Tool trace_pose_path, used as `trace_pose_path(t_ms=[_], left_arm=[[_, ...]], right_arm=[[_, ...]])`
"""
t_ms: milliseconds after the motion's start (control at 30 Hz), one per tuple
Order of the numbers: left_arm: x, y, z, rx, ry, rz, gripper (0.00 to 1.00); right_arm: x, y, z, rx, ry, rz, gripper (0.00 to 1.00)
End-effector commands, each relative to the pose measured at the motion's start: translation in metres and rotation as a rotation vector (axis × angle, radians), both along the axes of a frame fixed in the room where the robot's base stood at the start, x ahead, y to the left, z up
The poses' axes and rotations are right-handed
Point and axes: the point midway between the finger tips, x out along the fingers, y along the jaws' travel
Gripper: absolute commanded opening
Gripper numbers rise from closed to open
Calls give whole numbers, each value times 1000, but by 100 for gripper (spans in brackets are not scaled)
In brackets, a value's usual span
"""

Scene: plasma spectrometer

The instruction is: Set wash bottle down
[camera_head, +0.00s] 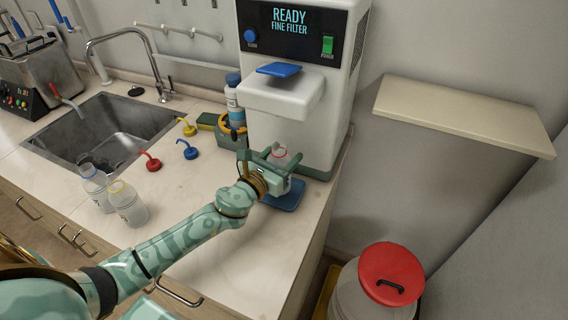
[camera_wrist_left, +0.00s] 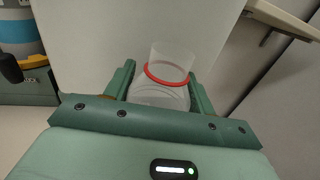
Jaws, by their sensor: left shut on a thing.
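My left gripper (camera_head: 268,168) is shut on a clear wash bottle (camera_head: 281,155) with a red ring at its neck, in front of the white dispenser. In the left wrist view the bottle (camera_wrist_left: 160,90) stands between the two green fingers (camera_wrist_left: 160,88), its open neck up and uncapped. In the head view the bottle's lower part is hidden by the gripper. A blue pad (camera_head: 285,196) lies under the gripper at the dispenser's foot. I cannot tell whether the bottle touches it. My right gripper is not in view.
The white dispenser (camera_head: 290,95) reads "READY FINE FILTER". Two clear bottles (camera_head: 127,204) stand on the counter at left. Red (camera_head: 152,163), blue and yellow spout caps lie near the sink (camera_head: 75,165). A red-lidded bin (camera_head: 392,272) stands at lower right.

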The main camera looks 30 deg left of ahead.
Motion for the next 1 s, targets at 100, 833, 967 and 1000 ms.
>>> trace_pose_path(t_ms=[100, 833, 967, 1000], left_arm=[[0, 0, -14, -1, 1, 0, 15], [0, 0, -8, 0, -1, 0, 77], [-19, 2, -11, -1, 2, -1, 77], [-28, 4, -11, -1, 3, -1, 77]], right_arm=[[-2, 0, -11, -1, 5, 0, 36], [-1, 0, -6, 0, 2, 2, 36], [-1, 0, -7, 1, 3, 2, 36], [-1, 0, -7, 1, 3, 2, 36]])
